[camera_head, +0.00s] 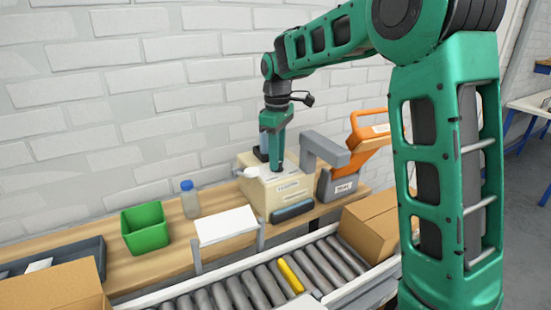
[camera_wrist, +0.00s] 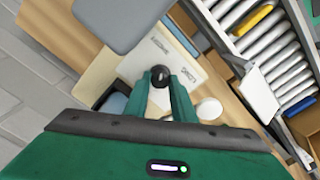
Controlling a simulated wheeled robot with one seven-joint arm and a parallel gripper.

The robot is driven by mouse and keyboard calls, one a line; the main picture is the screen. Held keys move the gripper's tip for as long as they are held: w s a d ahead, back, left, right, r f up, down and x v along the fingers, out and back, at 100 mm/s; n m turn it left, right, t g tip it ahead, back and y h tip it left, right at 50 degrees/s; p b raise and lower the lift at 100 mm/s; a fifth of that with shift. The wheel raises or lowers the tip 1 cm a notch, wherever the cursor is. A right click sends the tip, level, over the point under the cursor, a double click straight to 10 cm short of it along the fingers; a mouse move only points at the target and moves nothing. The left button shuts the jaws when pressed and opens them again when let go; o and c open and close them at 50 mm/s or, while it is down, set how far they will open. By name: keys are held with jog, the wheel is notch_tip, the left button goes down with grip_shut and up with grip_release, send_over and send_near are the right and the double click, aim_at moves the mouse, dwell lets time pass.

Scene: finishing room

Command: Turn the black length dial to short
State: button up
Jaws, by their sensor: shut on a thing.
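The black length dial (camera_wrist: 160,75) shows in the wrist view as a round black knob on the top face of a cream machine (camera_wrist: 195,75). My gripper (camera_wrist: 160,82) is shut on the dial, with one green finger on each side of it. In the head view my gripper (camera_head: 276,168) points down onto the top of the cream machine (camera_head: 285,205), and hides the dial there. The printing around the dial is too small to read, so its setting cannot be told. A white round knob (camera_wrist: 209,108) sits on the machine beside the dial.
The machine stands on a wooden bench against a white brick wall. A grey arm-like part (camera_head: 325,150) and an orange-handled device (camera_head: 368,140) stand close on the right. A green bin (camera_head: 145,228), bottle (camera_head: 190,200) and white sheet (camera_head: 227,225) lie left; a roller conveyor (camera_head: 250,290) runs in front.

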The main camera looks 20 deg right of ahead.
jog(key=shift+w+d+r+n, duration=0.1)
jog(key=shift+n, duration=0.6)
jog(key=shift+d, duration=0.1)
jog(key=o, duration=1.1)
jog(key=shift+c, duration=0.2)
notch_tip(320, 180, up, 11)
jog(key=shift+f, duration=0.2)
